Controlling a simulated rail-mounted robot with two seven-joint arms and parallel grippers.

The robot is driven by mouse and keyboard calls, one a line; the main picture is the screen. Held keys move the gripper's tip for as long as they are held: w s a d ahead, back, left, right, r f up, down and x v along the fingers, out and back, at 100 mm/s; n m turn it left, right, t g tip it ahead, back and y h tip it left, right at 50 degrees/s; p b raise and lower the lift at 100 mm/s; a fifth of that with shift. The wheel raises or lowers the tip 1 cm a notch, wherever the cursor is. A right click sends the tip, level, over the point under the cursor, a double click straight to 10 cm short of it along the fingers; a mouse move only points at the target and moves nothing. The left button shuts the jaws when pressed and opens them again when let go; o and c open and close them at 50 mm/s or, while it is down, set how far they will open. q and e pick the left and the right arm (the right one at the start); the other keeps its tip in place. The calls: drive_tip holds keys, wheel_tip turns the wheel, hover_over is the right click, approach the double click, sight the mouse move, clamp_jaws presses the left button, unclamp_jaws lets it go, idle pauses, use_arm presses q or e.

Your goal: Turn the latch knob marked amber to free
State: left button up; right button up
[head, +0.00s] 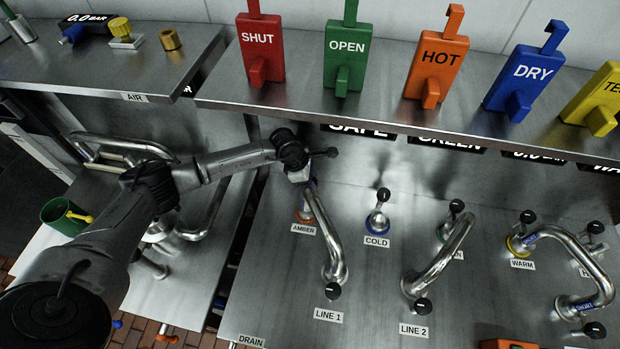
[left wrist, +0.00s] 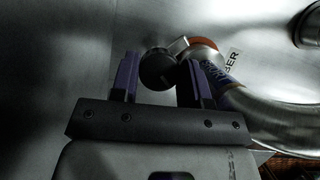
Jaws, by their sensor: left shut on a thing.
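The amber latch knob (left wrist: 155,70) is a black round knob on a short metal lever, beside an orange ring (left wrist: 203,43). My left gripper (left wrist: 160,78) is shut on this knob, with a purple finger on each side of it. In the head view my left gripper (head: 301,174) is above the AMBER label (head: 303,229) and hides the knob. The orange ring at the amber port (head: 303,215) shows just below it. A curved metal pipe (head: 331,238) runs from this port down to LINE 1. My right gripper is not in view.
Other ports with black knobs stand to the right: COLD (head: 377,220), one with a green ring, and WARM (head: 520,240). The LINE 2 pipe (head: 443,257) is among them. A steel shelf (head: 400,120) with coloured tags, such as a red SHUT tag (head: 261,48), overhangs the panel.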

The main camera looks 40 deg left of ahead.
use_arm(q)
drive_tip(key=shift+n+y+p, duration=0.4)
drive_tip(key=shift+n, duration=0.6)
drive_tip(key=shift+t, duration=0.3)
drive_tip(key=o, duration=0.6)
drive_tip(key=shift+o, duration=0.2)
drive_tip(key=shift+r, duration=0.1)
